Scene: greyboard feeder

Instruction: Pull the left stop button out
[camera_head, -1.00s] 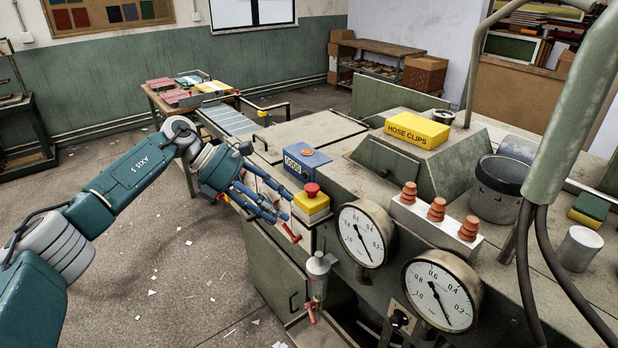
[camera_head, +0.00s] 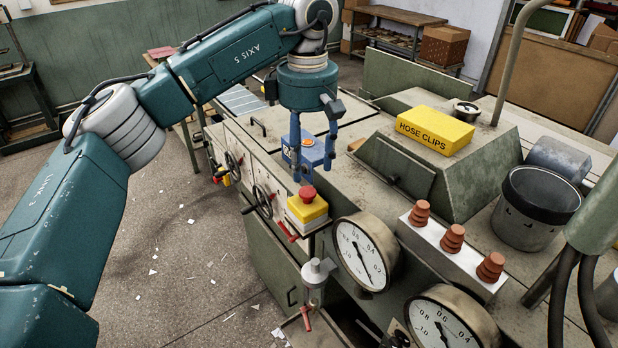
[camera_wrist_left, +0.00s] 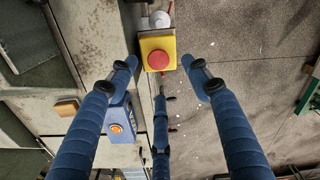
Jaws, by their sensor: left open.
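A red mushroom stop button (camera_head: 307,192) sits on a yellow box (camera_head: 307,209) at the machine's front left corner. In the left wrist view the red button (camera_wrist_left: 159,61) and its yellow box (camera_wrist_left: 157,41) show near the top middle. My left gripper (camera_head: 314,172) points down, open and empty, with its blue fingers above and just behind the button in the head view. In the left wrist view its fingers (camera_wrist_left: 159,72) are spread, and the button appears between and beyond their tips. No contact with the button shows. My right gripper is in neither view.
A blue box with an orange button (camera_head: 306,143) stands behind the fingers, partly hidden by them. Two round gauges (camera_head: 362,252), a yellow hose clips box (camera_head: 435,130) and brown insulators (camera_head: 452,239) are to the right. Handwheels (camera_head: 262,202) line the machine's side.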

